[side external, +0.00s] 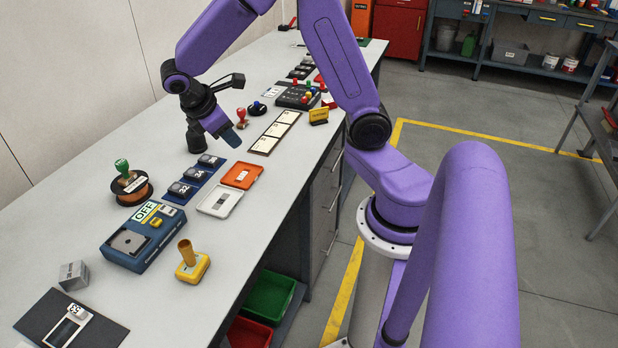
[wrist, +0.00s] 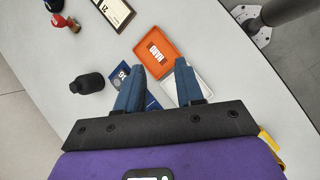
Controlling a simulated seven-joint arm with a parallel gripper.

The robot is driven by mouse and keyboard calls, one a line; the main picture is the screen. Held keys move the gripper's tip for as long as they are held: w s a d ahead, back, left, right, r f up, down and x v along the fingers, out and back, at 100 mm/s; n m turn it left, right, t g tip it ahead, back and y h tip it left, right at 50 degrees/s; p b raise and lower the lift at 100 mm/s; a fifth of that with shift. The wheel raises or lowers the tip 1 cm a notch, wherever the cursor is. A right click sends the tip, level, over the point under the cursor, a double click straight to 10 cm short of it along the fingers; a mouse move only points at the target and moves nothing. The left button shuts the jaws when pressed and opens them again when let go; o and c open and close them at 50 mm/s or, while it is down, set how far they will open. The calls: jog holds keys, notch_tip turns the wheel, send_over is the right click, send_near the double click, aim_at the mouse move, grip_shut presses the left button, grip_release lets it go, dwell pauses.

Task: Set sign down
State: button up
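Two sign-like things show in the side view. A small yellow sign (side external: 318,116) with dark lettering stands upright on the bench near its right edge. A green-and-white OFF plate (side external: 146,212) sits on top of the blue box (side external: 145,240) near the front. My gripper (side external: 234,136) hangs over the middle of the bench, above and behind the blue number-tile tray. In the wrist view my gripper (wrist: 158,78) has its two blue fingers spread, with nothing held between them. The OFF plate and the yellow sign cannot be made out in the wrist view.
An orange tray (side external: 256,174) and a white tray (side external: 207,209) lie near the bench's right edge. Bare bench runs along the wall.

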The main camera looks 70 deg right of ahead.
jog(key=s+a+r+y, duration=0.1)
jog(key=s+a+y, duration=0.2)
jog(key=s, duration=0.9)
jog(key=s+a+r+n+t+y, duration=0.1)
jog(key=s+a+y, duration=0.2)
jog(key=s+a, duration=0.5)
jog(key=s, duration=0.4)
jog(key=shift+a+n+y, duration=0.15)
jog(key=shift+n+y, duration=0.15)
jog(key=shift+w+r, duration=0.1)
